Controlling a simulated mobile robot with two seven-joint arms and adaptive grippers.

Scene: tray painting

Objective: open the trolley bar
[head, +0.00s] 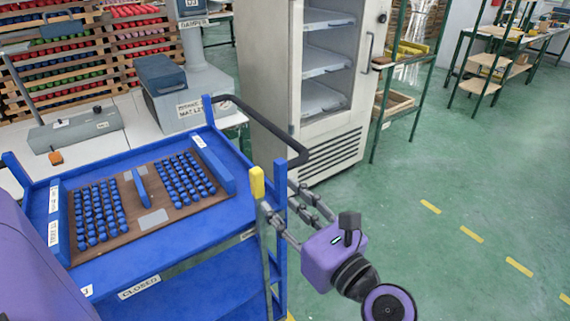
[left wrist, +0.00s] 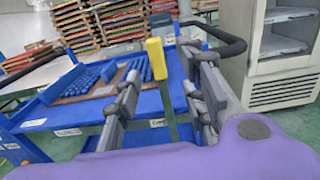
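The blue trolley (head: 190,244) stands at the left in the head view. The trolley bar (head: 258,184) is upright at its right front corner, a grey bar with a yellow grip on top. In the left wrist view the yellow grip (left wrist: 155,59) shows between my fingers. My left gripper (head: 281,199) is open at the bar, with one finger on each side. I cannot tell whether either finger touches it. A label reading CLOSED (head: 139,287) is on the trolley's front edge; another label near the bar is too small to read. My right gripper is not in view.
A brown tray (head: 155,219) with rows of blue pieces lies on the trolley top. A black push handle (head: 262,122) curves out from the trolley's far right side. A white cabinet (head: 330,125) with shelves stands behind.

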